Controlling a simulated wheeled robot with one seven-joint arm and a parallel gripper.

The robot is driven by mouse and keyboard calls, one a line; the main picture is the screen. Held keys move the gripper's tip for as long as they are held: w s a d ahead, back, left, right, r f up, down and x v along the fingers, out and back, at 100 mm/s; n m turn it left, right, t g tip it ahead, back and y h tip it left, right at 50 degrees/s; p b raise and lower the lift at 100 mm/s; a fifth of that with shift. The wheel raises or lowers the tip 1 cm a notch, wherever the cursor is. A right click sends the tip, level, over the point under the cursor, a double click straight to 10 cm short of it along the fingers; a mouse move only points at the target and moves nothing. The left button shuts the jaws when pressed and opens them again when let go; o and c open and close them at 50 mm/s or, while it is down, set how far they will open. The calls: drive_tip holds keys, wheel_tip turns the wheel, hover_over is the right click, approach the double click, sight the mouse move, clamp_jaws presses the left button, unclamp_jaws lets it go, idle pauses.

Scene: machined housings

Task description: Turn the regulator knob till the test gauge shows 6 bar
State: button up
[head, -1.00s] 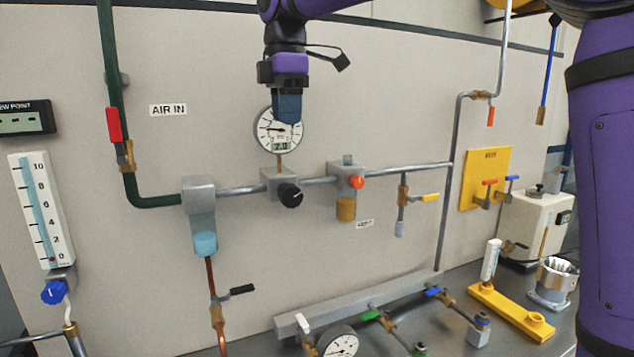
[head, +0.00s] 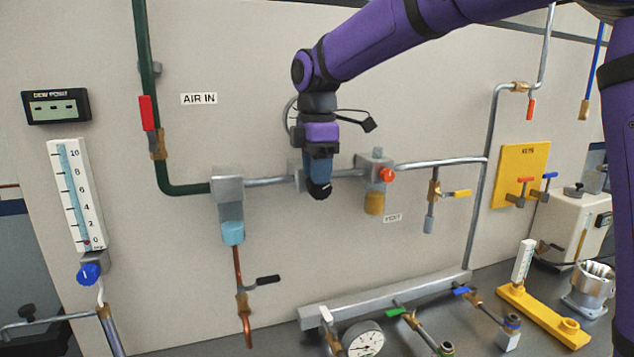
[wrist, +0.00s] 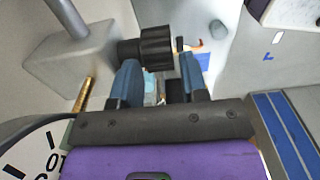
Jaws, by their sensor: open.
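The black regulator knob (head: 320,191) sits on its grey regulator block, just below my gripper (head: 319,176). In the wrist view the ribbed knob (wrist: 157,47) lies at the fingertips of my open gripper (wrist: 159,64), with one blue finger on each side. I cannot tell whether either finger touches it. A round dial gauge (wrist: 30,158) shows partly at lower left in the wrist view; my arm hides it in the head view. Another round gauge (head: 363,340) lies low near the bench, its reading too small to tell. I cannot tell which is the test gauge.
An orange-red knob (head: 387,175) sits close to the right on the same pipe. A grey filter block (head: 228,188) with a pale blue bowl is to the left. A yellow-handled valve (head: 462,194) hangs farther right. The wall below the regulator is mostly clear.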

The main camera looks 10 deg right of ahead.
sight(318, 192)
drive_tip(key=shift+f, duration=1.3)
drive_tip(key=shift+c, duration=0.2)
drive_tip(key=c, duration=0.6)
drive_tip(key=shift+y, duration=0.3)
